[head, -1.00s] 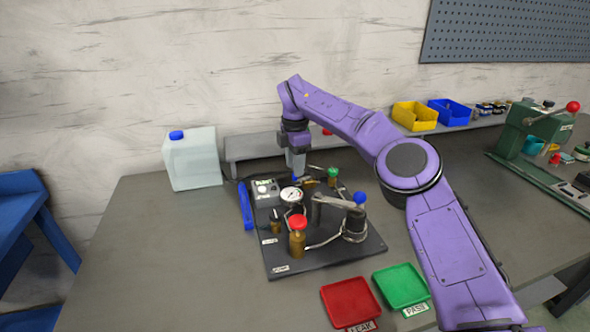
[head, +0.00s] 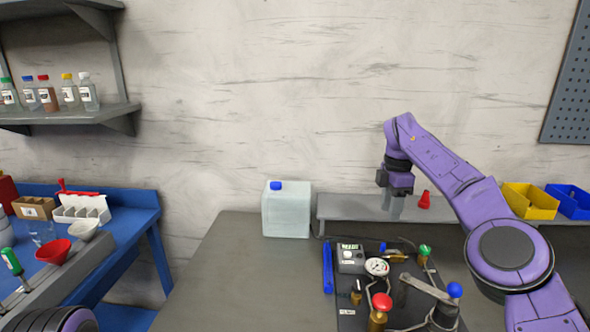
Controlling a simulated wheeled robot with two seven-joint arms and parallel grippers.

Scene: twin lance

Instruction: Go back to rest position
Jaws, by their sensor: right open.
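My right arm, purple, comes in from the right of the head view. Its gripper (head: 397,205) points down above the back of the test rig, in front of the grey shelf. The gripper is open, and I see nothing held in it. The test rig (head: 400,290) on the grey table has a white gauge (head: 377,267), a grey meter (head: 350,257) and red, green and blue knobs. My left gripper is not in view; only a rounded part of what looks like my left arm shows at the bottom left.
A white jug with a blue cap (head: 286,212) stands at the table's back left. A red cone-shaped piece (head: 424,200) stands on the grey shelf (head: 345,208). Yellow (head: 530,201) and blue bins (head: 568,201) are at right. A blue bench (head: 135,217) stands at left. The table's left part is clear.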

